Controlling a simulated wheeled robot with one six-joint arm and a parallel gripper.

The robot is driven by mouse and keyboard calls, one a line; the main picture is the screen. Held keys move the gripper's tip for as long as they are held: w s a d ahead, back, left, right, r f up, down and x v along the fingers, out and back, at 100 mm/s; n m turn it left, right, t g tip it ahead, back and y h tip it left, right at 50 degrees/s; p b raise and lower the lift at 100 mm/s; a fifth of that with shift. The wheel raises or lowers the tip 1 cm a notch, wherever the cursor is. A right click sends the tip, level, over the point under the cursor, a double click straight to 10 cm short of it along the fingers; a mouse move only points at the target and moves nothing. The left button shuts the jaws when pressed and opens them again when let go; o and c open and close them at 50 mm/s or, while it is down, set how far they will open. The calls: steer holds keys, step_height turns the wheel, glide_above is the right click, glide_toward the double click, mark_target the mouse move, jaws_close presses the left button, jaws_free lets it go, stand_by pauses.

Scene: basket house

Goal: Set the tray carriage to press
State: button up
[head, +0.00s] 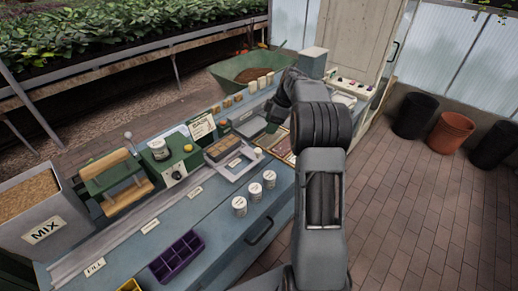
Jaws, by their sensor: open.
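A pale carriage (245,171) with a small upright knob (257,153) sits on the blue-grey bench, right of the green machines. It bears a dark, divided tray (222,148). A rail (128,235) runs along the bench to the left, with small labels beside it. One label reads FILL (95,268); the others are too small to read. A green press-like machine (112,178) with wooden parts stands at the left. My gripper (271,127) is open, beyond and right of the knob and apart from it. My arm partly hides the gripper and the bench's right side.
A MIX bin (40,212) stands at the far left. A purple divided tray (177,258) and several white pots (239,206) lie near the front edge. A green machine with a scale (168,160) stands behind the rail. Tubs (451,132) stand on the brick floor at right.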

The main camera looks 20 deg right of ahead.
mark_target(258, 150)
steer(key=shift+n, duration=0.4)
steer(key=x, duration=0.4)
steer(key=p+x, duration=0.1)
steer(key=x, duration=0.4)
steer(key=d+x, duration=0.1)
steer(key=x, duration=0.4)
steer(key=shift+w+f, duration=0.3)
steer(key=shift+w, duration=0.05)
jaws_close()
